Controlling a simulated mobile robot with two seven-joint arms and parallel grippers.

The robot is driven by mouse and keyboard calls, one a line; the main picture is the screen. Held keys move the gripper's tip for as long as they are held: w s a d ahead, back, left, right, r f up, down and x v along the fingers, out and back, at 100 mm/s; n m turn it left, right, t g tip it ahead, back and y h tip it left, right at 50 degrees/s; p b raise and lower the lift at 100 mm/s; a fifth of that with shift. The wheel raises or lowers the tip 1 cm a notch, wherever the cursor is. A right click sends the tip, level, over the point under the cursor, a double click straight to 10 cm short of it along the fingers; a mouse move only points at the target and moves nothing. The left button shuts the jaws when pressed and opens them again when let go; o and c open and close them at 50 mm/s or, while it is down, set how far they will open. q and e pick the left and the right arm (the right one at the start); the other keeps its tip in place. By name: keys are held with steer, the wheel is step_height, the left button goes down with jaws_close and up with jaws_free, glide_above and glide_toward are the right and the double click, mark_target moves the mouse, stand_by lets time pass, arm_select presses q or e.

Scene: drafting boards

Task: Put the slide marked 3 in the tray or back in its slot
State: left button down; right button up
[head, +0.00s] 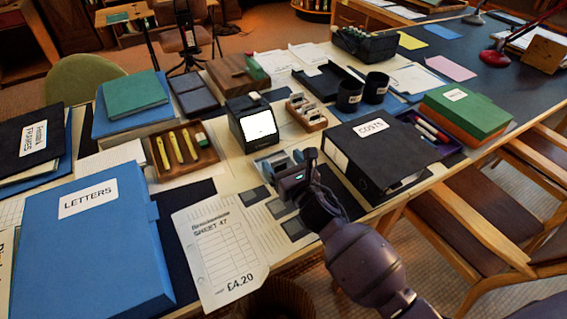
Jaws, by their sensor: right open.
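A wooden rack (306,112) holding several small pale slides stands in the middle of the desk. I cannot read a 3 on any slide. A black slide viewer (252,124) with a lit white screen stands left of the rack. An empty-looking black tray (325,82) lies behind the rack. My right gripper (287,163) is open, low over the desk in front of the viewer and left of the black COSTS binder. Whether anything lies between its fingers is too small to tell. My left gripper is out of view.
Two black cups (350,97) stand beside the rack. A wooden tray (207,157) holds yellow pens at left. A blue LETTERS box (92,240) and a paper sheet (220,250) cover the front left.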

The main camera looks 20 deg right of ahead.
steer(key=s, duration=0.3)
steer(key=s+d, duration=0.1)
steer(key=s, duration=0.3)
steer(key=s+d+p, duration=0.1)
steer(key=s, duration=0.2)
steer(key=shift+s+r, duration=0.1)
steer(key=shift+s, duration=0.25)
steer(key=shift+s+d, duration=0.15)
steer(key=shift+s, duration=0.4)
